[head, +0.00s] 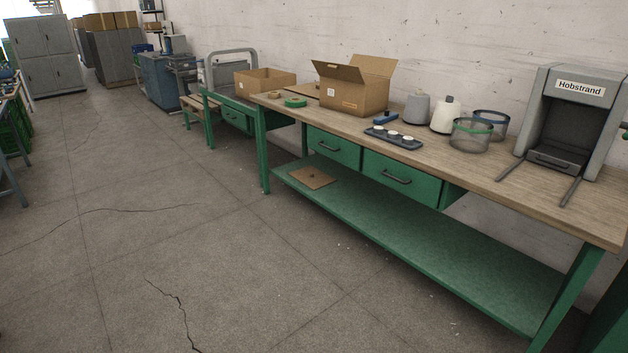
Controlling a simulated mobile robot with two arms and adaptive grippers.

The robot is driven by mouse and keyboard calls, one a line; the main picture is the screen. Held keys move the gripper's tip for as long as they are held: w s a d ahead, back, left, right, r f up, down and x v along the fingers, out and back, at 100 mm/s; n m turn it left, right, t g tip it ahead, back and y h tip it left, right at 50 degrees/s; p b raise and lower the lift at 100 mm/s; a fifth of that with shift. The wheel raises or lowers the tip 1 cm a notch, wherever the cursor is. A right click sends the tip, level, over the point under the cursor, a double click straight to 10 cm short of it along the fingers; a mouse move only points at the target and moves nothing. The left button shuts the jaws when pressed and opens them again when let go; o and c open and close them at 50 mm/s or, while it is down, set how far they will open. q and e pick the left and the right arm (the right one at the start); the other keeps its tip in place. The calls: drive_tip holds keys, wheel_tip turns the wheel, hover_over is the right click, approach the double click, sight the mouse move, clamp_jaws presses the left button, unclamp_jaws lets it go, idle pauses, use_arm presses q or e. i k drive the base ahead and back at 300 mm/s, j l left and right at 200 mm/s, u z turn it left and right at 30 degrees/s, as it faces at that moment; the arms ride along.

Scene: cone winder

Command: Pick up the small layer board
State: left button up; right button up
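A small square brown board (312,177) with a dark spot near its middle lies flat on the green lower shelf of the workbench, near the shelf's left end. It looks like the small layer board. Another flat brown piece (303,90) lies on the bench top beside the open carton, partly hidden by it; I cannot tell exactly what it is. Neither of my grippers is in view.
The wooden bench top (480,172) carries an open carton (358,88), green tape (295,102), a dark tray (393,137), cones (445,115), mesh baskets (471,135) and a grey Hobstrand machine (572,115). Green drawers (402,177) hang above the shelf (420,240). The cracked floor in front is clear.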

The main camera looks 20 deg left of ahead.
sight(309, 175)
drive_tip(key=i+j+u, duration=0.6)
drive_tip(key=i+j, duration=0.15)
drive_tip(key=i+j+u, duration=0.4)
drive_tip(key=i+u, duration=0.2)
drive_tip(key=i, duration=0.25)
drive_tip(key=i+u, duration=0.3)
drive_tip(key=i, duration=0.15)
drive_tip(key=i+j+z, duration=0.2)
drive_tip(key=i, duration=0.3)
drive_tip(key=i+z, duration=0.2)
drive_tip(key=i, duration=0.25)
drive_tip(key=i+j+z, duration=0.2)
drive_tip(key=i, duration=0.3)
drive_tip(key=i+j+z, duration=0.25)
drive_tip(key=i+j, duration=0.1)
drive_tip(key=i, duration=0.1)
